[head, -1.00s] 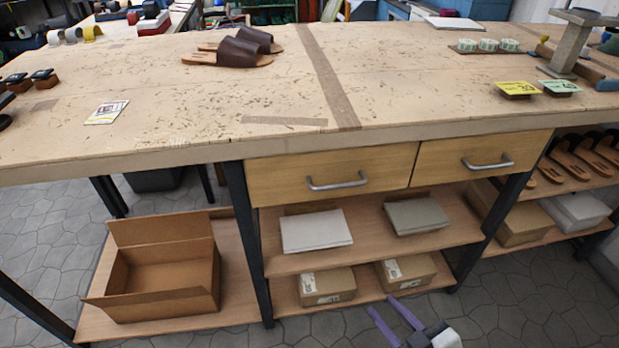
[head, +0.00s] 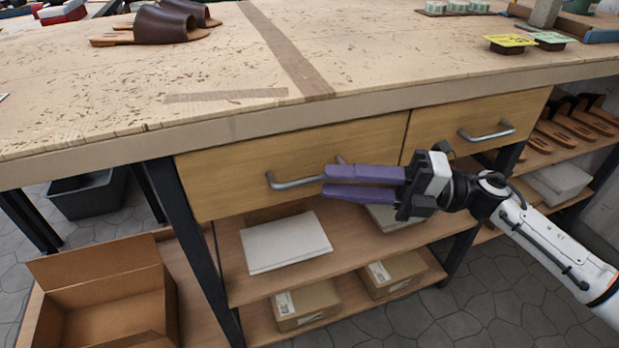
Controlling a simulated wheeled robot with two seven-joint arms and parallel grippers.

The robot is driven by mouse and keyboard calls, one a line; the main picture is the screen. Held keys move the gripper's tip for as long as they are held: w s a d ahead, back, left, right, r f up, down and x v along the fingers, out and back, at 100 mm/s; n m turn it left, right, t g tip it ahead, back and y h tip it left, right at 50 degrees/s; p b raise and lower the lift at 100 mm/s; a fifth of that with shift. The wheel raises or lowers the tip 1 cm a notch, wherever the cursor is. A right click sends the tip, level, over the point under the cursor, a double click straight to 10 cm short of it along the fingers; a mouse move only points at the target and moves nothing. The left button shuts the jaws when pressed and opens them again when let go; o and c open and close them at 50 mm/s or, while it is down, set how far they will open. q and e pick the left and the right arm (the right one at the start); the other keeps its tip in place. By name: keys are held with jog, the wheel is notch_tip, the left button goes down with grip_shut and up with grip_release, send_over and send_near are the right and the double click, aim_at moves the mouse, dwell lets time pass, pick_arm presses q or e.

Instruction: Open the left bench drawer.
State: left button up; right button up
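The left bench drawer (head: 235,177) is a light wood front under the bench top, and it looks closed. Its grey metal bar handle (head: 290,183) is partly hidden by my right gripper. My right gripper (head: 325,181) has two purple fingers, one above the other, reaching in from the right. Their tips overlap the right part of the handle in the picture. A narrow gap shows between the fingers; I cannot tell whether they touch or hold the bar. My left gripper is out of view.
The right drawer (head: 441,123) beside it is closed. Shelves below hold a white box (head: 285,243) and cardboard boxes (head: 305,304). An open carton (head: 100,300) sits at lower left. Brown sandals (head: 165,24) lie on the bench top (head: 200,70).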

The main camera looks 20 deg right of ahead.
aim_at(310, 177)
jog(key=x, duration=0.5)
jog(key=shift+w+a, duration=0.15)
jog(key=shift+a, duration=0.05)
grip_shut()
